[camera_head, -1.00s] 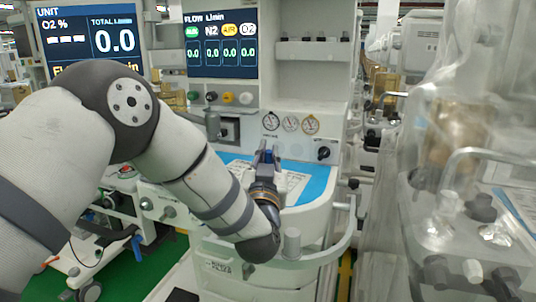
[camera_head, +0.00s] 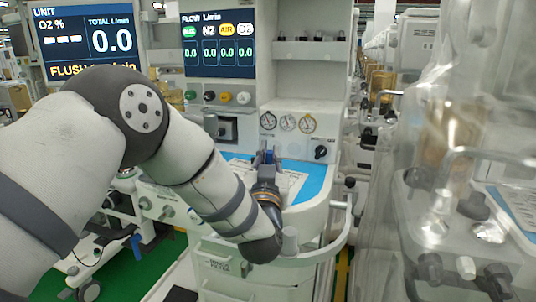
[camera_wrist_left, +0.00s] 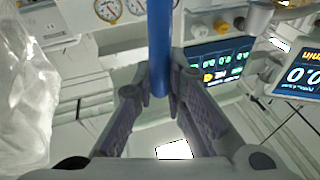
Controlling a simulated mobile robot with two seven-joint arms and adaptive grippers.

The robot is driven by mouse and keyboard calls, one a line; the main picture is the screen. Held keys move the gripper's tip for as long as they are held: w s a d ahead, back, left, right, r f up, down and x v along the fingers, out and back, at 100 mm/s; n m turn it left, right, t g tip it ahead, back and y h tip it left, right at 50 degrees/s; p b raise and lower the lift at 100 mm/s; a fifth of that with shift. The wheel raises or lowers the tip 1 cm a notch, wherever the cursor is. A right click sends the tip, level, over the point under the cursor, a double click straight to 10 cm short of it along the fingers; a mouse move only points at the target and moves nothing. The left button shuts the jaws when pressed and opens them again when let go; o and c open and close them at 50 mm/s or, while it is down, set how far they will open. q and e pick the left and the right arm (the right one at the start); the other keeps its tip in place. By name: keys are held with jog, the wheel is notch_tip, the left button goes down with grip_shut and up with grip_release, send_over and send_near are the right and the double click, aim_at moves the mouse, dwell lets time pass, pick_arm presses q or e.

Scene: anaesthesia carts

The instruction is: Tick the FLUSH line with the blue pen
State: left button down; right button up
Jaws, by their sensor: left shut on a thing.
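My left gripper (camera_head: 267,157) is above the cart's worktop, its fingers shut on a blue pen. In the left wrist view the gripper (camera_wrist_left: 159,92) grips the pen (camera_wrist_left: 160,45), which stretches up out of the picture between the fingertips. A white printed sheet (camera_head: 292,184) lies on the blue mat (camera_head: 313,187), partly hidden behind the gripper. Its lines are too small to read, so I cannot tell the FLUSH line or whether the pen touches the paper. My right gripper is not in view.
The anaesthesia machine has a left screen (camera_head: 88,40) with FLUSH in yellow and a flow screen (camera_head: 218,45). Gauges (camera_head: 288,123) and a black knob (camera_head: 320,152) sit behind the worktop. A curved rail (camera_head: 335,243) rounds its front. A plastic-covered machine (camera_head: 455,150) stands at the right.

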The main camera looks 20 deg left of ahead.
pick_arm(q)
jog(key=shift+r+p, duration=1.55)
jog(key=shift+r, duration=2.05)
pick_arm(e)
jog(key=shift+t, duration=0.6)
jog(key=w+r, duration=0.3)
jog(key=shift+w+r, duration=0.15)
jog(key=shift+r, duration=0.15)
pick_arm(q)
jog(key=shift+f, duration=0.15)
